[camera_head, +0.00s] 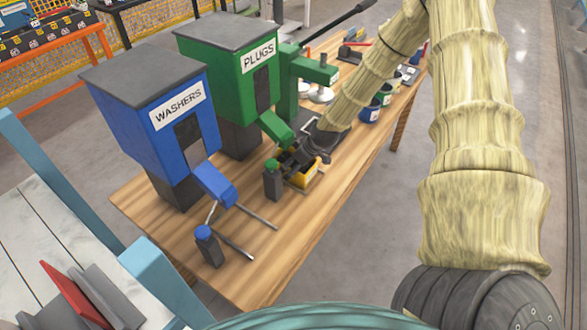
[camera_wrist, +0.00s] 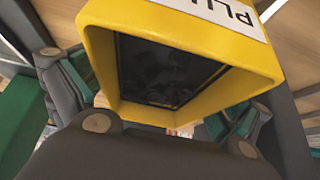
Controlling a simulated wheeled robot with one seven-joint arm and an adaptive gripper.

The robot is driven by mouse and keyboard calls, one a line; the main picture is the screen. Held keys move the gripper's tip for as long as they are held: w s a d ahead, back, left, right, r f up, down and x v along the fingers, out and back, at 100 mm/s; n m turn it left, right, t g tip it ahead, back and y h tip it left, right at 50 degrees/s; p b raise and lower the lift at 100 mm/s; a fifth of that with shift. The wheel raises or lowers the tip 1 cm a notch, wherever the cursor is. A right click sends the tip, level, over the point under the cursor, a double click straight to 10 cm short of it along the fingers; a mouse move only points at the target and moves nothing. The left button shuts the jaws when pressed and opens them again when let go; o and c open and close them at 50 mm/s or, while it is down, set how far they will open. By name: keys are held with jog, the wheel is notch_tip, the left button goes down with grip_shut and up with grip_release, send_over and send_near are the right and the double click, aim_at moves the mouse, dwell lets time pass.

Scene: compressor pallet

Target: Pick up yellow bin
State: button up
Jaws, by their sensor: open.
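The yellow bin (camera_head: 304,180) sits on the wooden table below the green PLUGS dispenser's chute, with dark contents inside. In the wrist view the yellow bin (camera_wrist: 112,75) fills the upper middle, with a white label on its rim side and a dark interior whose contents are hard to make out. My gripper (camera_head: 305,158) is open at the bin, partly covering it in the head view. In the wrist view my gripper (camera_wrist: 155,100) has one finger on each side of the bin. I cannot tell whether either finger touches it.
The green PLUGS dispenser (camera_head: 225,80) and blue WASHERS dispenser (camera_head: 148,115) stand left of the bin. A green-capped post (camera_head: 272,182) is close beside it. Blue and green bins (camera_head: 370,112) stand farther back. The table's front right (camera_head: 290,240) is clear.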

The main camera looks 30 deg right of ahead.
jog(key=c, duration=1.3)
jog(key=shift+r+p, duration=0.3)
jog(key=shift+w+r+b, duration=0.1)
jog(key=shift+r+b, duration=0.45)
notch_tip(320, 180, up, 2)
jog(key=shift+r+b, duration=0.1)
jog(key=shift+b, duration=0.45)
jog(key=s+d+b, duration=0.1)
jog(key=s+d, duration=0.1)
jog(key=s, duration=0.3)
jog(key=s+d+b, duration=0.1)
jog(key=s+d, duration=0.1)
jog(key=s, duration=0.4)
jog(key=s+d+b, duration=0.1)
jog(key=s+d, duration=0.2)
jog(key=s, duration=0.2)
jog(key=shift+s+b, duration=0.4)
